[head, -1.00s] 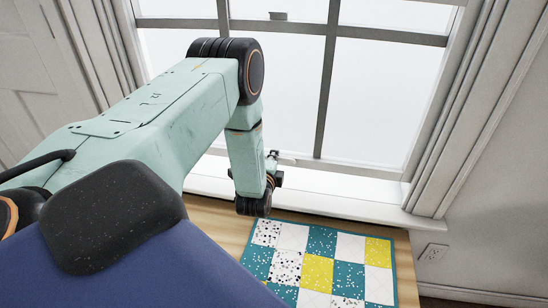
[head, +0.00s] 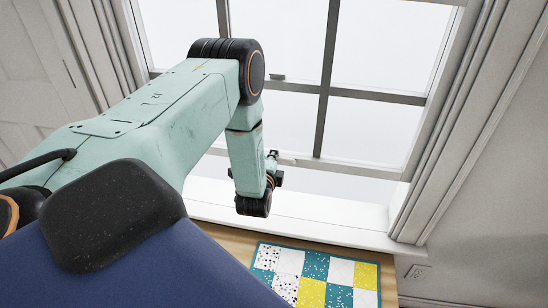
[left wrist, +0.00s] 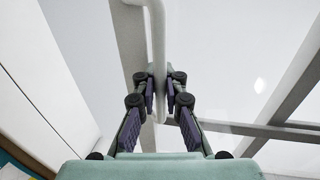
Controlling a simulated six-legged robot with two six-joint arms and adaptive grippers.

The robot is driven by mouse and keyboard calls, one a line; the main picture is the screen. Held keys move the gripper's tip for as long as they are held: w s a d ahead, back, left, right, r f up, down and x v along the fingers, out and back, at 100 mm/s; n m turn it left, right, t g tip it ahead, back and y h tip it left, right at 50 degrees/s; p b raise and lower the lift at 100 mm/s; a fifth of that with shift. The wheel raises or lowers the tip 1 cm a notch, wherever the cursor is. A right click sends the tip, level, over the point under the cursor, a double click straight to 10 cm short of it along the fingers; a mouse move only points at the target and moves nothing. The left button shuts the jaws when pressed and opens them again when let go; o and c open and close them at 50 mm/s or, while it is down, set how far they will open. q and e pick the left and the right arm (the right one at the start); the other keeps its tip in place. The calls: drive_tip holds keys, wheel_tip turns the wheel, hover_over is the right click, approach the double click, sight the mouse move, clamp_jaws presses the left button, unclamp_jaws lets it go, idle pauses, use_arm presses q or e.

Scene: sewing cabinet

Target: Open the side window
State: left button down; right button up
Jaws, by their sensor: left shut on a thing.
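The side window (head: 375,125) fills the upper middle of the head view, with grey bars and bright panes. Its bottom rail (head: 345,166) stands above the white sill (head: 310,208), with a pale gap between them. My left gripper (head: 273,170) is at this rail, partly hidden by its own wrist. In the left wrist view its fingers (left wrist: 158,82) are shut on a white bar handle (left wrist: 156,30), which passes between the fingertips. My right gripper is not in view.
A patchwork mat (head: 315,268) in teal, yellow and white lies on a wooden top (head: 238,246) below the sill. White window trim (head: 440,150) and a grey wall with an outlet (head: 417,272) are at the right. A panelled white surface (head: 30,90) is at the left.

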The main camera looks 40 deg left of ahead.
sight(277, 142)
use_arm(q)
drive_tip(key=shift+s+r+p, duration=0.1)
drive_tip(key=shift+r+p, duration=1.15)
drive_tip(key=shift+r, duration=0.45)
drive_tip(key=c, duration=2)
unclamp_jaws()
drive_tip(key=o, duration=0.6)
drive_tip(key=shift+s+d+r, duration=0.15)
drive_tip(key=shift+r, duration=0.05)
drive_tip(key=shift+c, duration=0.2)
drive_tip(key=shift+f, duration=0.15)
drive_tip(key=v, duration=1.1)
drive_tip(key=shift+s, duration=0.3)
drive_tip(key=shift+d, duration=0.1)
